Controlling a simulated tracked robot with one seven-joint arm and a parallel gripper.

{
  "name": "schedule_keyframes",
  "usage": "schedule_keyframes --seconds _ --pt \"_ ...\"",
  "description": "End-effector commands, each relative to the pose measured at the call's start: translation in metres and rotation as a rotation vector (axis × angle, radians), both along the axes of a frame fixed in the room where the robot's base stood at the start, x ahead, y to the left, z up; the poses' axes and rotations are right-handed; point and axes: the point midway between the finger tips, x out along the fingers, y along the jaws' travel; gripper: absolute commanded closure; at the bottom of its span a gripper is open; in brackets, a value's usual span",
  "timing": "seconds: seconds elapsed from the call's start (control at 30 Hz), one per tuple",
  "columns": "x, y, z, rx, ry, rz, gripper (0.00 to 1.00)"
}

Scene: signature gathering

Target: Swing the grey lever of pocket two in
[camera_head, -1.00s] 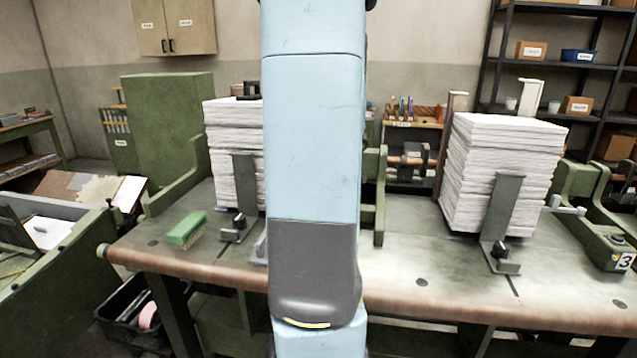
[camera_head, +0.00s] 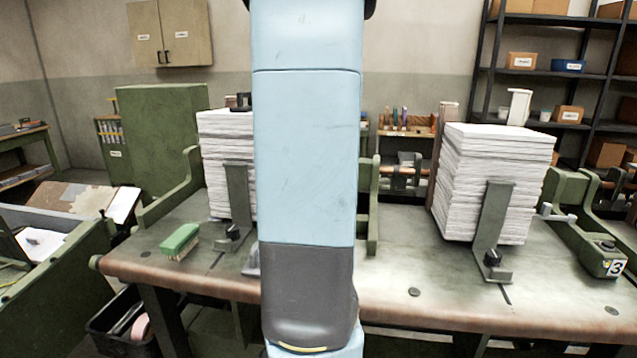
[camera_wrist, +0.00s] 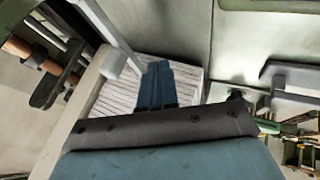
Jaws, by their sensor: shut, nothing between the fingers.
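In the wrist view my gripper (camera_wrist: 157,85) is shut and empty, its dark blue fingers over a pale ribbed surface that looks like the side of a paper stack. A light grey bar with a pale block (camera_wrist: 121,63) stands just left of the fingers; it may be the lever, but I cannot tell which pocket it belongs to. Whether the fingers touch it is unclear. In the head view my arm covers the middle of the bench and hides the gripper. No number for pocket two shows. A grey lever (camera_head: 556,213) shows at the right pocket, near the label 3 (camera_head: 615,268).
Tall paper stacks stand at left (camera_head: 226,140) and right (camera_head: 492,180) behind green upright brackets. A green brush (camera_head: 180,240) lies on the bench (camera_head: 420,275) at the left.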

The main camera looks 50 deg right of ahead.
Motion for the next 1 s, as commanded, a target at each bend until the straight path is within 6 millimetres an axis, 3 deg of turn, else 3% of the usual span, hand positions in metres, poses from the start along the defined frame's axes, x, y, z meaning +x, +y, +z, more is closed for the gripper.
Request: schedule_keyframes --seconds 0.6,1.0 --pt "-0.050 0.019 0.068 -0.001 -0.002 -0.003 1.00" --pt "-0.059 0.023 0.080 0.000 0.001 -0.004 1.00"
